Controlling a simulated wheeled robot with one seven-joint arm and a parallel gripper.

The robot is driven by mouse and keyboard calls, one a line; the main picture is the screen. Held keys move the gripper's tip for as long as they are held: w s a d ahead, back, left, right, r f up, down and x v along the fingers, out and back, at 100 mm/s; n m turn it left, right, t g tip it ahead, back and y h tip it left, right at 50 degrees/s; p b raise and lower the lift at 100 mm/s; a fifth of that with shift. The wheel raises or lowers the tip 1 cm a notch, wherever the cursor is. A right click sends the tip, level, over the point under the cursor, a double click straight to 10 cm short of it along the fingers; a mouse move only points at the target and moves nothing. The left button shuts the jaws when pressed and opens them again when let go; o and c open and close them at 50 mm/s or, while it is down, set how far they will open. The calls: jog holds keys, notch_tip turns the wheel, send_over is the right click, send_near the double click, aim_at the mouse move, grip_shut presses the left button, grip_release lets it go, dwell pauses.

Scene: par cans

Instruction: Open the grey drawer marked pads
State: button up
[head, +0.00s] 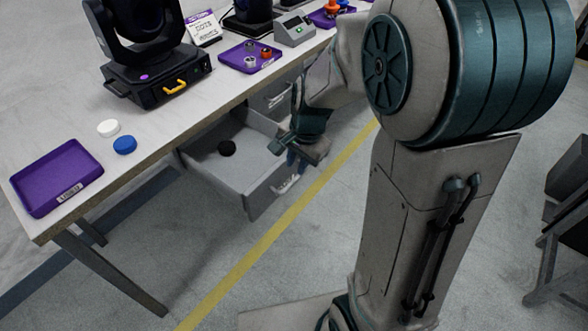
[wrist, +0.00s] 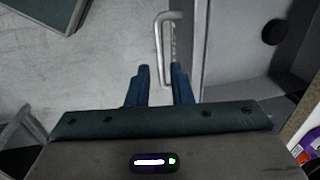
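The grey drawer (head: 262,189) stands pulled out from under the table, its inside open to view. A black round pad (head: 227,148) lies in it and also shows in the wrist view (wrist: 275,32). The drawer's bar handle (head: 288,185) is on its front face; in the wrist view the handle (wrist: 159,42) reaches down between my fingers. My gripper (wrist: 161,68) is open around the handle, with a gap visible at the left finger. It cannot be told whether the right finger touches. I see no readable "pads" label on the drawer.
A shut drawer (head: 272,98) is farther along under the table (head: 150,160). On top are a purple tray (head: 55,180), white and blue discs (head: 124,145), a stage light (head: 150,60) and another purple tray (head: 235,57). Floor before the drawer is clear, with a yellow line (head: 262,245).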

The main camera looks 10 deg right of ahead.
notch_tip(320, 180, up, 7)
jog(key=p, duration=0.1)
jog(key=shift+s+d, duration=0.45)
jog(key=shift+f, duration=0.15)
jog(key=s+d+r+n+t+h+p, duration=0.1)
jog(key=s+d+r+n+p, duration=0.1)
jog(key=s+r+n+p, duration=0.7)
jog(key=s+r+p, duration=0.2)
jog(key=s+r, duration=0.2)
jog(key=r, duration=0.2)
jog(key=shift+s+n+p, duration=0.3)
jog(key=shift+n+p, duration=0.1)
